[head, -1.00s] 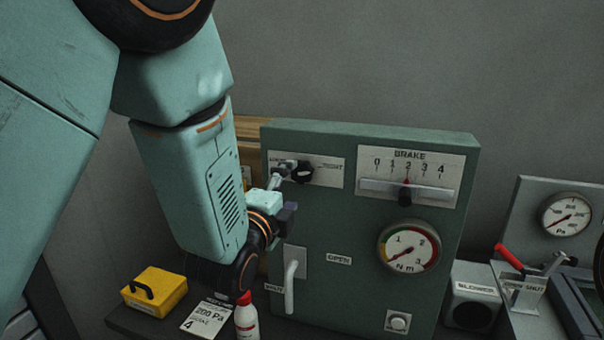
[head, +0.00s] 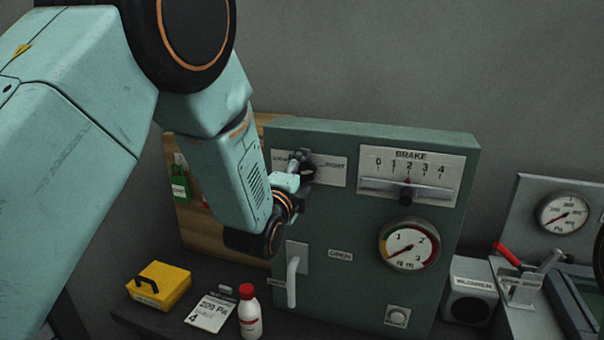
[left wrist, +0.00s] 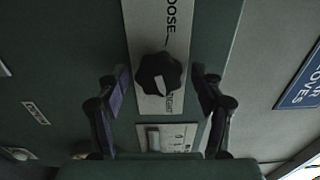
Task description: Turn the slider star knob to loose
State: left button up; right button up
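The slider star knob (left wrist: 160,74) is black and lobed, with a white pointer mark. It sits on a pale plate lettered LOOSE and TIGHT (left wrist: 172,45). In the left wrist view the mark's lower end leans toward the TIGHT lettering. In the head view the knob (head: 308,172) is partly covered by my left gripper (head: 303,165), at the upper left of the green panel. My left gripper (left wrist: 160,84) is open, with one finger on each side of the knob and a visible gap to each. How far the fingertips reach along the knob is unclear. My right gripper is not in view.
The green panel (head: 375,290) also carries a BRAKE slider (head: 408,190), a round Nm gauge (head: 409,244) and a white lever handle (head: 292,280). A yellow box (head: 160,286), a card (head: 211,311) and a red-capped bottle (head: 249,315) stand below my left arm.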

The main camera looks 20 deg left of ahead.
pick_arm(q)
jog(key=shift+w+a+f, duration=0.1)
jog(key=shift+w, duration=0.05)
jog(key=c, duration=1)
